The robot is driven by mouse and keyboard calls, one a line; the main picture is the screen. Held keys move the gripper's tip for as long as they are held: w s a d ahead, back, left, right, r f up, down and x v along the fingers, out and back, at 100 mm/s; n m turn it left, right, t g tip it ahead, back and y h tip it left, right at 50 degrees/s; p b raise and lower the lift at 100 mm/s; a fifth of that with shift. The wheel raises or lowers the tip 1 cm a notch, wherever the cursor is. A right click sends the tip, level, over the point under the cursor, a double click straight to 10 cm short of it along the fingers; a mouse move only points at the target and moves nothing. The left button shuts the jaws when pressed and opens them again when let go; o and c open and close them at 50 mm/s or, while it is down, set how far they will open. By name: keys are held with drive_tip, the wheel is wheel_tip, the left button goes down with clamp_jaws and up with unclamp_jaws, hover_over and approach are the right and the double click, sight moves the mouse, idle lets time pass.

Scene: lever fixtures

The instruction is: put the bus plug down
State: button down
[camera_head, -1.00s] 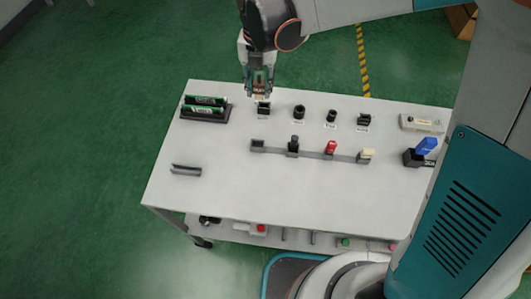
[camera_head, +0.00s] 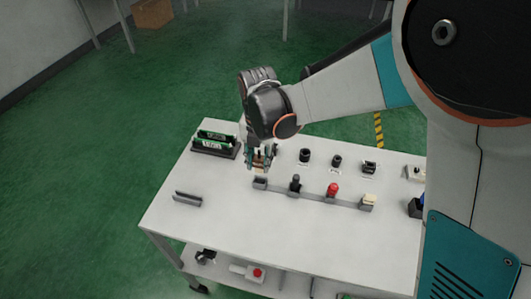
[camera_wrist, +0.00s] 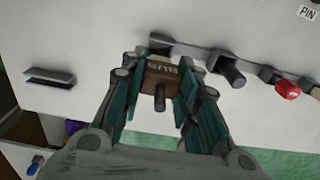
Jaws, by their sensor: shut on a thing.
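The bus plug is a brown block lettered "BUS" (camera_wrist: 160,80) with a dark round stub, seen in the wrist view. My gripper (camera_wrist: 158,88) is shut on it, one finger on each side. In the head view my gripper (camera_head: 258,160) holds the plug (camera_head: 258,168) just behind the leftmost holder (camera_head: 260,184) of the grey rack (camera_head: 313,192). That holder looks empty, and it also shows in the wrist view (camera_wrist: 160,42) next to the plug. I cannot tell whether plug and holder touch.
The rack also carries a black plug (camera_head: 295,184), a red plug (camera_head: 332,190) and a cream plug (camera_head: 368,200). Black sockets (camera_head: 305,156) stand behind it. A grey bracket (camera_head: 187,199) lies at the left, and a black tray with green items (camera_head: 215,143) is at the back left.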

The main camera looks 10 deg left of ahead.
sight(260, 172)
wheel_tip(260, 172, down, 7)
drive_tip(key=shift+r+b, duration=0.1)
drive_tip(key=shift+b, duration=0.9)
drive_tip(key=shift+r, duration=0.1)
drive_tip(key=c, duration=1.7)
unclamp_jaws()
drive_tip(key=shift+f, duration=0.2)
drive_tip(key=o, duration=0.5)
drive_tip(key=shift+r, duration=0.1)
wheel_tip(260, 172, up, 12)
drive_tip(key=p, duration=0.4)
drive_tip(key=shift+r, duration=0.15)
